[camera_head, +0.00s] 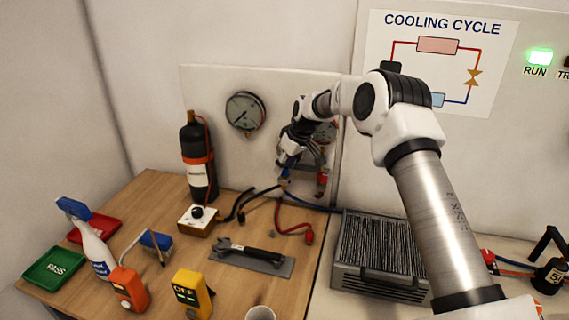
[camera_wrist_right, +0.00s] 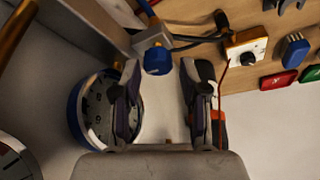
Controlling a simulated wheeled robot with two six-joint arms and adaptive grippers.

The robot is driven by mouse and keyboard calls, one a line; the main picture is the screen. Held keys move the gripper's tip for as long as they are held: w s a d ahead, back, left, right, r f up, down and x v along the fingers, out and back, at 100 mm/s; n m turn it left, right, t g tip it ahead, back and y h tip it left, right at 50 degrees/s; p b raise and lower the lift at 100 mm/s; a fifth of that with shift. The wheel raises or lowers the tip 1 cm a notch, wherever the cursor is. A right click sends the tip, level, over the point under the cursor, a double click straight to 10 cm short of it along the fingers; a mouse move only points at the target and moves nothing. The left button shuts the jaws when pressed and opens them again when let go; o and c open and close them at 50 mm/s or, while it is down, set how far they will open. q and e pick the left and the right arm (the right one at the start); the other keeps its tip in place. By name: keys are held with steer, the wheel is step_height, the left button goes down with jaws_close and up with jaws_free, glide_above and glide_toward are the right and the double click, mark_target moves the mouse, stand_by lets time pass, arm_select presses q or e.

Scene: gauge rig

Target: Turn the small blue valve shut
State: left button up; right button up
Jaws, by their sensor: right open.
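The small blue valve knob (camera_wrist_right: 157,61) shows in the right wrist view, on a metal fitting near the top middle. My right gripper (camera_wrist_right: 160,72) is open, with one finger on each side of the picture and the blue knob between and just beyond the fingertips. I see no clear contact with the knob. In the head view my right gripper (camera_head: 288,166) is in front of the gauge panel, low and right of the left gauge, and largely hides the knob. My left gripper is not in view.
A gauge (camera_head: 245,111) is on the panel (camera_head: 215,90); another is partly hidden behind my right arm. A red valve handle (camera_head: 322,182) is just right of the gripper. A dark bottle (camera_head: 197,160), hoses and a wrench (camera_head: 250,252) are near. A grey vented box (camera_head: 375,255) stands right.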

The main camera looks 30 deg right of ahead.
steer(key=shift+w+d+f, duration=0.15)
steer(key=shift+w+f, duration=0.15)
steer(key=shift+f, duration=0.2)
steer(key=shift+w+d+f, duration=0.15)
steer(key=shift+w+f, duration=0.1)
steer(key=shift+f, duration=0.2)
steer(key=shift+s+a+r, duration=0.25)
steer(key=shift+a+r, duration=0.05)
steer(key=c, duration=0.5)
jaws_close()
